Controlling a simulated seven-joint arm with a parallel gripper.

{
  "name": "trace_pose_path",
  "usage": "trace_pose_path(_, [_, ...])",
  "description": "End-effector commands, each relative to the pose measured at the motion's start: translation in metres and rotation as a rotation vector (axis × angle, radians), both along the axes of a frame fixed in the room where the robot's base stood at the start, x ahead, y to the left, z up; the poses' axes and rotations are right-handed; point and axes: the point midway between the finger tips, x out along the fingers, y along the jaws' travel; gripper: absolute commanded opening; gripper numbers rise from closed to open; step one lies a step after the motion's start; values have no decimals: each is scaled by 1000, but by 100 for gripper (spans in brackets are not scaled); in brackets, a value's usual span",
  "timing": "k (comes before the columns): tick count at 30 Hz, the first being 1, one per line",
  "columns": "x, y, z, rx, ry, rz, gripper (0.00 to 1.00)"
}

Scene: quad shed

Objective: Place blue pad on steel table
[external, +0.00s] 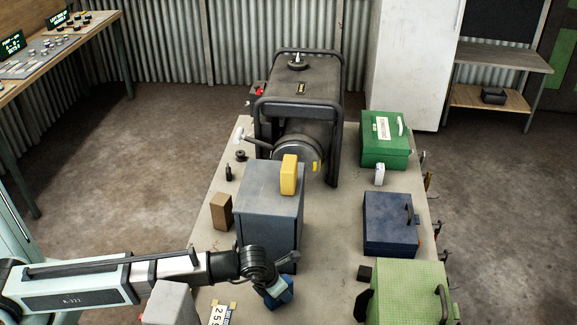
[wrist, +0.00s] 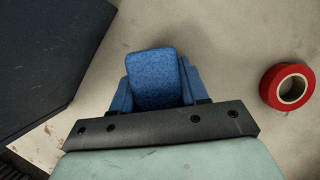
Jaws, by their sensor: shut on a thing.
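The blue pad (wrist: 153,79) is a rough-textured blue block. In the wrist view it sits between the two blue fingers of my gripper (wrist: 158,90), which is shut on it. In the external view my gripper (external: 280,294) is at the near part of the pale worktable (external: 335,250), just in front of the grey box. There the pad is hard to tell from the blue fingers. I cannot tell whether the pad touches the tabletop. A grey metal-topped table (external: 505,57) stands at the back right; which table is the steel one is unclear.
A grey box (external: 268,220) with a yellow block (external: 289,175) on top stands close behind my gripper. A red tape roll (wrist: 287,87) lies to the right in the wrist view. Green case (external: 385,140), navy case (external: 390,225) and light green case (external: 408,292) line the right side. A dark machine (external: 300,110) stands behind.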

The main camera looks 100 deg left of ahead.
Motion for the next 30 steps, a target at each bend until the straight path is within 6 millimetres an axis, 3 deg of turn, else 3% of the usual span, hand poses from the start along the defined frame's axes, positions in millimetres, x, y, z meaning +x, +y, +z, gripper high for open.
trace_pose_path(10, [0, 0, -3, 0, 0, 0, 16])
trace_pose_path(11, [0, 0, -3, 0, 0, 0, 45])
trace_pose_path(18, [0, 0, -2, 0, 0, 0, 68])
trace_pose_path(30, [0, 0, 1, 0, 0, 0, 69])
